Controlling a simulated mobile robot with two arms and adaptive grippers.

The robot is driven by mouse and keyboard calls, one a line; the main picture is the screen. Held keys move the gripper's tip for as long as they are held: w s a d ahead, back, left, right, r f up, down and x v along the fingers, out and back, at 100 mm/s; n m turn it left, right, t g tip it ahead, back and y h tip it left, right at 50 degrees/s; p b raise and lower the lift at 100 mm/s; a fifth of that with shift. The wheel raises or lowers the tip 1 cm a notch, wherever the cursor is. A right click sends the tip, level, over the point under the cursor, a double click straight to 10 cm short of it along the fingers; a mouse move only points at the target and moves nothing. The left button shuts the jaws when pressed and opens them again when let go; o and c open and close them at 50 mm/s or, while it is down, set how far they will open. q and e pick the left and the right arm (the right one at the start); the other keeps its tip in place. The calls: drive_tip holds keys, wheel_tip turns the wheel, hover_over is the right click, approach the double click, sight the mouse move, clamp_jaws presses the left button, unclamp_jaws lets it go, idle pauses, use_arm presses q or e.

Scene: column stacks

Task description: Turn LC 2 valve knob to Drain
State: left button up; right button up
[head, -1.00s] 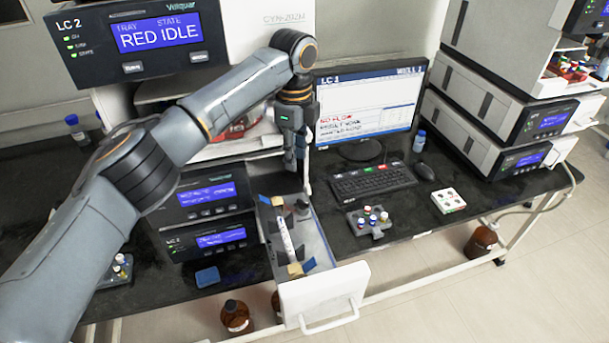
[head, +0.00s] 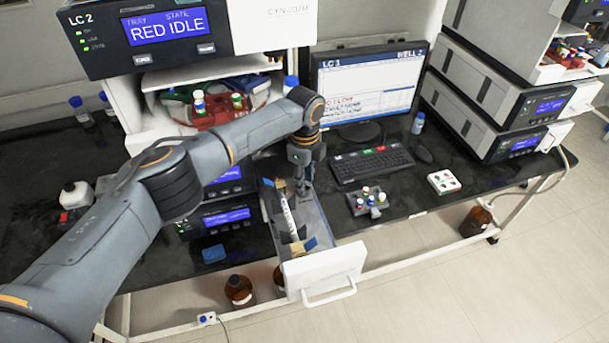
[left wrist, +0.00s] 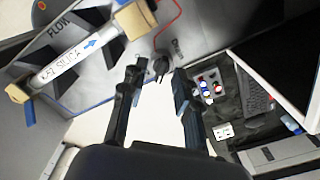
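The LC 2 unit (head: 145,35) has its drawer (head: 322,270) pulled out below. My left gripper (head: 306,184) points down over the drawer's right side and hides the knob in the head view. In the left wrist view my left gripper (left wrist: 160,72) is open, one finger on each side of the knob; I cannot tell whether they touch it. My right gripper is not in view.
A vial rack (head: 366,201), keyboard (head: 372,165) and monitor (head: 366,90) stand to the right. Brown bottles (head: 238,290) stand below the bench.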

use_arm(q)
drive_tip(key=shift+f, duration=0.15)
drive_tip(key=shift+w+f, duration=0.1)
drive_tip(key=shift+f, duration=0.05)
drive_tip(key=shift+c, duration=0.2)
clamp_jaws()
